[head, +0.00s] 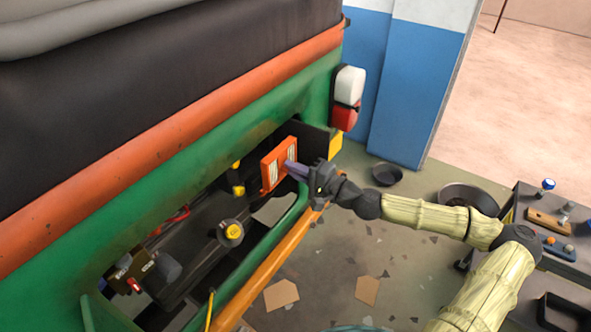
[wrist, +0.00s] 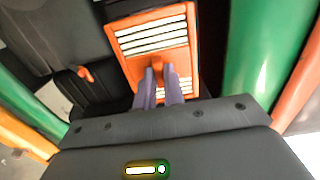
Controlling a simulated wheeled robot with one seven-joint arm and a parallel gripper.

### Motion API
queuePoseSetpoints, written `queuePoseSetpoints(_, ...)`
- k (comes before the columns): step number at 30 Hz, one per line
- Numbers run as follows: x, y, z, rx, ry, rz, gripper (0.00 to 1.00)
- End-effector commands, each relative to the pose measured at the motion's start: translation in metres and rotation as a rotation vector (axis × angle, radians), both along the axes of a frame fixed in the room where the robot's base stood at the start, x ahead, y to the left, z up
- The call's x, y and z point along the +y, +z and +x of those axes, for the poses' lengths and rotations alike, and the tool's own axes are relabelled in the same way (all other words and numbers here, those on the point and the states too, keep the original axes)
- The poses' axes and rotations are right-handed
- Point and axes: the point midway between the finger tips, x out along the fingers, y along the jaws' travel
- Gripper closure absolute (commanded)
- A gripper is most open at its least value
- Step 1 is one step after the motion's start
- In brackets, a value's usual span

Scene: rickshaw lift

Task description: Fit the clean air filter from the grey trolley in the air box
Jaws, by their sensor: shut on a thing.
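The clean air filter (head: 270,168) has an orange frame with white pleats. It is at the opening in the side of the green vehicle body. In the wrist view the filter (wrist: 150,36) is straight ahead of my fingers. My gripper (head: 290,168) is shut on the orange tab at the filter's middle; its purple-grey fingertips (wrist: 159,78) pinch that tab. The black air box (head: 308,136) is just behind and to the right of the filter. I cannot tell whether the filter is inside it or in front of it.
The green body (head: 200,140) and an orange rail (head: 262,268) frame the bay. Yellow-capped parts (head: 234,232) stand to the left. The grey trolley (head: 560,215) with tools is at right. Dark pans (head: 387,175) and cardboard pieces (head: 281,295) lie on the floor.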

Motion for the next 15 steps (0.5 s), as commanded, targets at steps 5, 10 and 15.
queuePoseSetpoints(5,0.005,0.000,0.006,0.000,-0.003,0.000,1.00)
queuePoseSetpoints(10,0.017,0.000,0.015,0.001,-0.002,-0.001,1.00)
queuePoseSetpoints(15,0.030,0.000,0.025,0.000,-0.002,0.000,1.00)
